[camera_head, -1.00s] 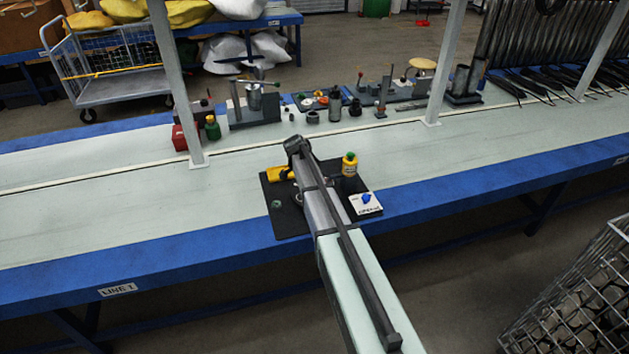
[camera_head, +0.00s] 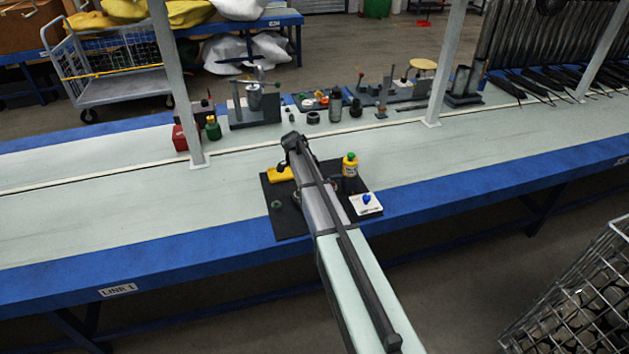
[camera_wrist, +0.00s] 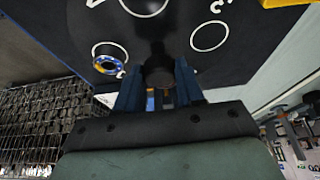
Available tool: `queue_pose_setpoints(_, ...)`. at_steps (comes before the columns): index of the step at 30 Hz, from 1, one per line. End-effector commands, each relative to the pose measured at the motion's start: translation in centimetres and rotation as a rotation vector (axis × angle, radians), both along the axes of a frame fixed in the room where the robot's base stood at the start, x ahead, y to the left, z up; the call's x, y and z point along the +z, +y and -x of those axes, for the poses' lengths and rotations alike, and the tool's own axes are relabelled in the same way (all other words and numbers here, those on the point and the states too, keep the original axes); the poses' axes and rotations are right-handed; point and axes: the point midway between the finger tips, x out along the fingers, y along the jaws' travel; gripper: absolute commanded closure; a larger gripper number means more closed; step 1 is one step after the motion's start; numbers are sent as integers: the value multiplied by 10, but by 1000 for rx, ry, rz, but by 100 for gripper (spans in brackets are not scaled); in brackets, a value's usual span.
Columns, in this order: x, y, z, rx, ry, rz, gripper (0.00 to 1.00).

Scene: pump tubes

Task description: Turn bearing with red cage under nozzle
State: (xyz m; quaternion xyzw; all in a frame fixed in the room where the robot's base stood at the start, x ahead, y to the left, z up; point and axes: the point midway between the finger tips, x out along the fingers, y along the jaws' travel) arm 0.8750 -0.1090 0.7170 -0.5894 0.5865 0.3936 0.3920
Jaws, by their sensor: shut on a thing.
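My gripper (camera_wrist: 158,92) is over the dark mat (camera_head: 285,228) and shut on a dark round part (camera_wrist: 158,72) between its blue fingers. I cannot make out a red cage on this part, and my arm hides it in the head view. A ring with a blue and yellow inside (camera_wrist: 108,58) lies on the mat, left of my gripper in the wrist view. A small green ring (camera_head: 277,205) lies at the mat's left in the head view. I cannot clearly make out the nozzle in either view.
A yellow bottle with a green cap (camera_head: 350,165) stands right of my arm. A white card with a blue thing (camera_head: 366,203) is at the mat's right edge. A yellow part (camera_head: 280,174) lies at the mat's back left. The bench left of the mat is clear.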

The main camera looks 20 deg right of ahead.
Motion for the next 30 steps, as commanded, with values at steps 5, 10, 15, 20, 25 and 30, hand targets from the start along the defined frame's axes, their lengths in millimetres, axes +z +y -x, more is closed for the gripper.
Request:
queue_pose_setpoints(5,0,0,0,-6,1,-1,100)
queue_pose_setpoints(10,0,0,0,-6,1,-1,100)
queue_pose_setpoints(15,0,0,0,-5,1,-1,59)
queue_pose_setpoints(20,0,0,0,-5,1,0,43)
queue_pose_setpoints(25,0,0,0,-4,0,0,37)
queue_pose_setpoints(30,1,1,0,-4,0,0,37)
